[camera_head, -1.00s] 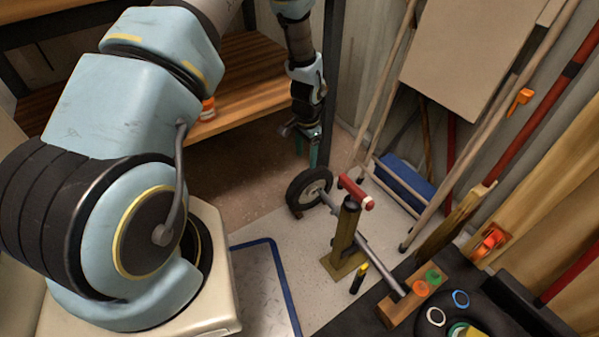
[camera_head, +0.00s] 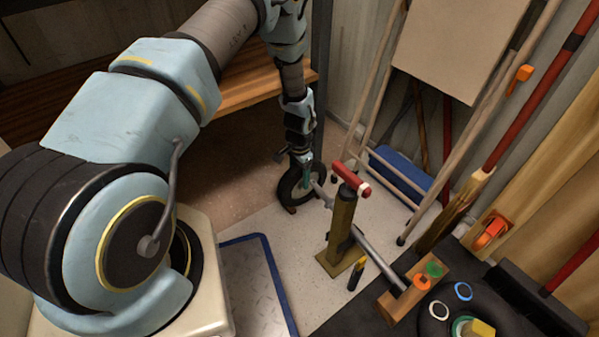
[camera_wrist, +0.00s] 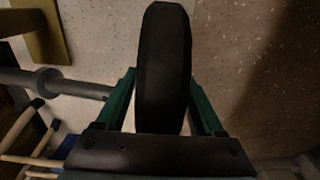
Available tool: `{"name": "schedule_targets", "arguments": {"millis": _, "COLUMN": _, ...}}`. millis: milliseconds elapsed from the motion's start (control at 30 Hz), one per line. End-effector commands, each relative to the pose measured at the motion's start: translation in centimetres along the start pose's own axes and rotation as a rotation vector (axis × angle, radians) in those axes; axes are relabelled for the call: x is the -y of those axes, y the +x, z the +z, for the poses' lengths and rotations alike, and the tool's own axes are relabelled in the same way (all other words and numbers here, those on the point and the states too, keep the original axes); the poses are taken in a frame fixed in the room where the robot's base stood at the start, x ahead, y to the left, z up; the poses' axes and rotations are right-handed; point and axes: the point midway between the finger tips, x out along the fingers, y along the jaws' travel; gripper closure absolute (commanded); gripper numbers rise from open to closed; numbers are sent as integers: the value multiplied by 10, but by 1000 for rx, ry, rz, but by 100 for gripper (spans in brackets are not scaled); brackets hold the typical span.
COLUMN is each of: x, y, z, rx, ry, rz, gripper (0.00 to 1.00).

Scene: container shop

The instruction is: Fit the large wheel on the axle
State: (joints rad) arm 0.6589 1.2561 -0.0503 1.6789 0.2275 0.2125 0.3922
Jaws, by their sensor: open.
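The large wheel (camera_head: 287,192), with a black tyre, stands upright on the floor in the head view. In the wrist view the wheel (camera_wrist: 163,70) is seen edge-on between the two green fingers. My gripper (camera_wrist: 161,95) is open and straddles the tyre from above. It also shows in the head view (camera_head: 302,164), low over the wheel. The grey axle (camera_head: 365,243) runs through a post stand (camera_head: 341,228) with a red handle on top. In the wrist view the axle (camera_wrist: 75,88) reaches toward the wheel's left side; my left finger hides where it ends.
A black surface at the lower right holds a wooden block (camera_head: 401,301) with orange and green caps, and several rings. A yellow-and-black tool (camera_head: 356,273) stands by the post. Poles and a blue box (camera_head: 400,174) stand behind. A wooden shelf (camera_head: 245,86) is at the back left.

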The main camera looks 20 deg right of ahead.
Motion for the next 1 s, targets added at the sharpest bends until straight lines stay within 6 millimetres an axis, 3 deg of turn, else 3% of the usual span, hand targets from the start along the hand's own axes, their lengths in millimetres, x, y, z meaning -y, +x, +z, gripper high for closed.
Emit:
{"name": "schedule_targets", "arguments": {"millis": 300, "x": 0, "y": 2, "z": 0, "rx": 0, "ry": 0, "rz": -1, "gripper": 30}}
{"name": "schedule_targets", "arguments": {"millis": 900, "x": 0, "y": 2, "z": 0, "rx": 0, "ry": 0, "rz": 0, "gripper": 98}}
{"name": "schedule_targets", "arguments": {"millis": 1000, "x": 0, "y": 2, "z": 0, "rx": 0, "ry": 0, "rz": 0, "gripper": 100}}
